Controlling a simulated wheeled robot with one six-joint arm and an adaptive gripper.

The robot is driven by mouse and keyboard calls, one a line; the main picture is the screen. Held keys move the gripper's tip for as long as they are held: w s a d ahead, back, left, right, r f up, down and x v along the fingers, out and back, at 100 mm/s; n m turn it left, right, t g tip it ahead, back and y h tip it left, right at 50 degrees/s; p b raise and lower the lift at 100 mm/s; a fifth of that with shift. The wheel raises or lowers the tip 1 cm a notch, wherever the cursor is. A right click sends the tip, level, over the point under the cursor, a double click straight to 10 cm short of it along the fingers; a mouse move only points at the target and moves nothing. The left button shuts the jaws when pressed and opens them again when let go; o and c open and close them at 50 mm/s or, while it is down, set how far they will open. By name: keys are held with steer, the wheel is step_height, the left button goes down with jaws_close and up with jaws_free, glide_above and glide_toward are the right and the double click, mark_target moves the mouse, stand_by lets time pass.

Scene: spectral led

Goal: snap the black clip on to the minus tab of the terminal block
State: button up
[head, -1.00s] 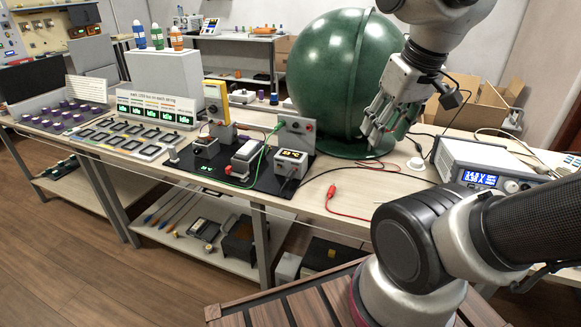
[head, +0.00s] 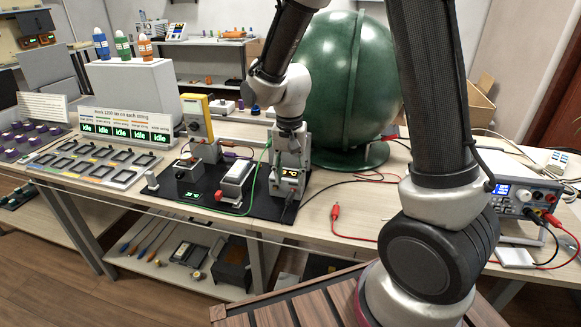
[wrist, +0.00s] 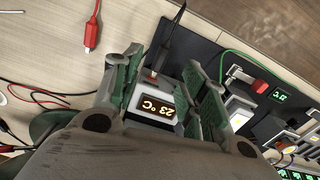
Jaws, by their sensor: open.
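My gripper (head: 290,148) is open and points down over the small display box (head: 289,178) at the right end of the black board (head: 262,205). In the wrist view its fingers (wrist: 165,88) stand on either side of this box (wrist: 158,107), which reads 23 °C. A slim black piece (wrist: 164,46) with a lead lies against the box's front side, outside the fingers. It also shows in the head view (head: 289,205). It looks like the black clip, but I cannot tell what it touches. I cannot make out the minus tab or clearly identify the terminal block.
A red clip (head: 335,211) lies on the table right of the board. A power supply (head: 522,196) stands at the far right, and a large green sphere (head: 345,75) stands behind. A green wire (head: 256,178) crosses the board. Bare table (head: 320,222) lies between board and red clip.

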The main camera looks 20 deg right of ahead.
mark_target(289, 196)
steer(key=shift+w+m, duration=0.25)
steer(key=shift+m, duration=0.35)
steer(key=shift+f, duration=0.3)
step_height(289, 196, down, 7)
steer(key=shift+f, duration=0.1)
steer(key=c, duration=0.9)
steer(key=shift+a, duration=0.1)
jaws_close()
